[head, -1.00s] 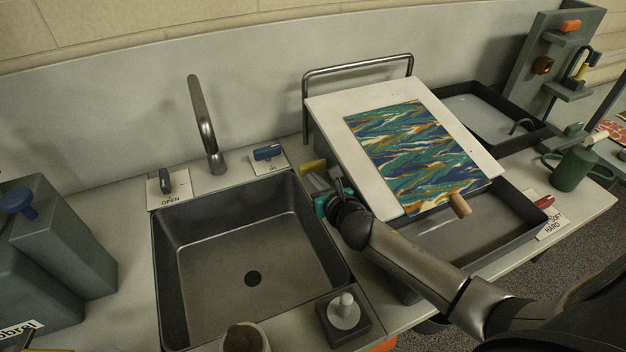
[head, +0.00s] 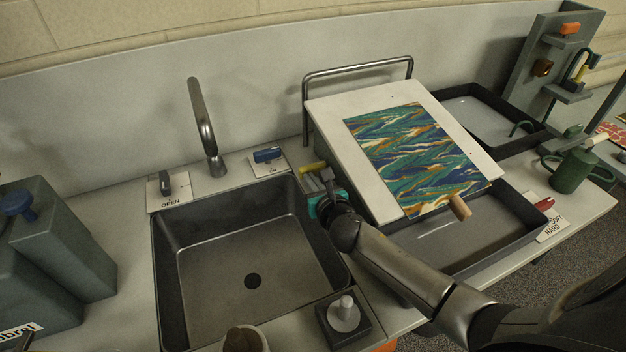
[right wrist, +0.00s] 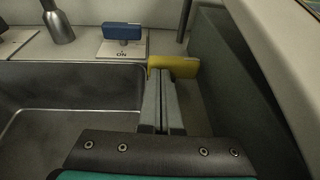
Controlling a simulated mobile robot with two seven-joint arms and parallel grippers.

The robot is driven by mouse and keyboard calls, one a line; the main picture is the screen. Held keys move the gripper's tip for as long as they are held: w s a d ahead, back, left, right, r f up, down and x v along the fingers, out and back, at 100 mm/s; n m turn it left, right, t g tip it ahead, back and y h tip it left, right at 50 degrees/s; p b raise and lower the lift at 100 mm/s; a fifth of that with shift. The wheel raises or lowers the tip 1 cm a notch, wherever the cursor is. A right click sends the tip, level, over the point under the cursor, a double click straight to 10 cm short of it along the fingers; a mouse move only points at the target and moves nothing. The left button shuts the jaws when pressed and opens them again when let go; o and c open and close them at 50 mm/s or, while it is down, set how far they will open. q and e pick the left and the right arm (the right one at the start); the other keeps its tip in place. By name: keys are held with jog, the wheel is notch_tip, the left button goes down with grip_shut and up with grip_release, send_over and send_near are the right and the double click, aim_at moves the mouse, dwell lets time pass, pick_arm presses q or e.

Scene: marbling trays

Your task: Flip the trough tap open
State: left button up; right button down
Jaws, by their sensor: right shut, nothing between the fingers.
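A yellow lever handle (head: 312,167) stands in the narrow gap between the sink and the sloped board. It also shows in the right wrist view (right wrist: 173,66), lying crosswise at the fingertips. No label shows beside it, so I cannot tell for sure that it is the trough tap. My right gripper (right wrist: 160,84) is shut and empty. Its fingers point at the yellow handle, with the tips just at or under its near side; contact is unclear. In the head view my right gripper (head: 324,176) is partly hidden by its own wrist. My left gripper is not in view.
A blue lever (head: 267,154) on an "ON" plate and a dark lever (head: 165,183) marked "OPEN" stand behind the sink (head: 200,290). The steel spout (head: 203,125) rises between them. The sloped board (head: 375,185) with marbled paper is close right of the gripper.

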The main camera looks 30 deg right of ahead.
jog(key=shift+w+a+m+h, duration=0.1)
jog(key=shift+a+m+h, duration=0.1)
jog(key=shift+m+h, duration=0.25)
jog(key=shift+w+a+m+g+h+p, duration=0.2)
jog(key=shift+a+m+g+h+p, duration=0.1)
jog(key=shift+m+h, duration=0.5)
jog(key=shift+w+a+r+p, duration=0.15)
jog(key=shift+w+a+p, duration=0.2)
jog(key=shift+w+p, duration=0.3)
jog(key=shift+w+a+m+g+h+p, duration=0.15)
jog(key=shift+w+m+h+p, duration=0.3)
jog(key=shift+w, duration=0.45)
jog(key=shift+w+m+g+h+p, duration=0.25)
jog(key=shift+w+h, duration=0.35)
jog(key=shift+w, duration=0.3)
jog(key=shift+a, duration=0.1)
